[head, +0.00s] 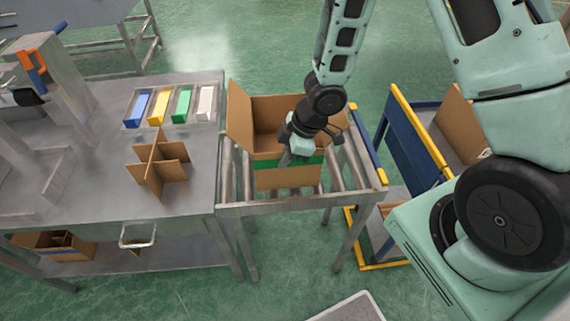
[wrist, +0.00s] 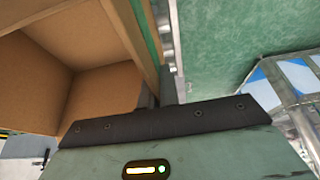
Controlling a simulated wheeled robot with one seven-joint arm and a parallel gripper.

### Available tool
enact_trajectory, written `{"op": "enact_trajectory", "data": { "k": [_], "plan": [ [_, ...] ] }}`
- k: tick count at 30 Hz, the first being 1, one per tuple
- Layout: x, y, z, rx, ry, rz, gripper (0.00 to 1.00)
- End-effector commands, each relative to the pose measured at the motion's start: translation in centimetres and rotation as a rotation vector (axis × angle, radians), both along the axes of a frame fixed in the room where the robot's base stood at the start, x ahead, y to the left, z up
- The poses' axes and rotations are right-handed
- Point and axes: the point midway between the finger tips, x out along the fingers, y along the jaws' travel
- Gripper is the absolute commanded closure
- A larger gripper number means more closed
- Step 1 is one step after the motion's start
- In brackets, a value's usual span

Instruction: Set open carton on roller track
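The open brown carton (head: 265,118) is upright on the roller track (head: 345,174), over its left and middle part. Its flaps are spread; one hangs down in front below a green stripe. My gripper (head: 286,159) is at the carton's near wall. In the wrist view, the carton's empty-looking interior (wrist: 35,80) fills the left side. The fingers (wrist: 158,92) straddle the wall closely, one inside and one outside, and appear closed on it. The carton's underside and its contact with the rollers are hidden.
A steel table (head: 203,165) adjoins the track on the left, with a cardboard divider (head: 158,165) and several coloured boxes in a tray (head: 142,124). A blue and yellow cart (head: 412,135) holding a carton stands to the right. Rollers right of the carton are bare.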

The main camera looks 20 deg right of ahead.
Motion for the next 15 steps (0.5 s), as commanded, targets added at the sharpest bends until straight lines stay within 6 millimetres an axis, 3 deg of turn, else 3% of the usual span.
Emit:
{"op": "enact_trajectory", "data": {
  "k": [3,14,15],
  "plan": [
    [-0.01,0.01,-1.51,-0.001,0.0,0.001,1.0],
    [0.04,-0.01,-1.78,-0.001,-0.002,0.0,1.0],
    [0.03,-0.02,-1.65,0.0,-0.001,0.001,0.85]
  ]
}}
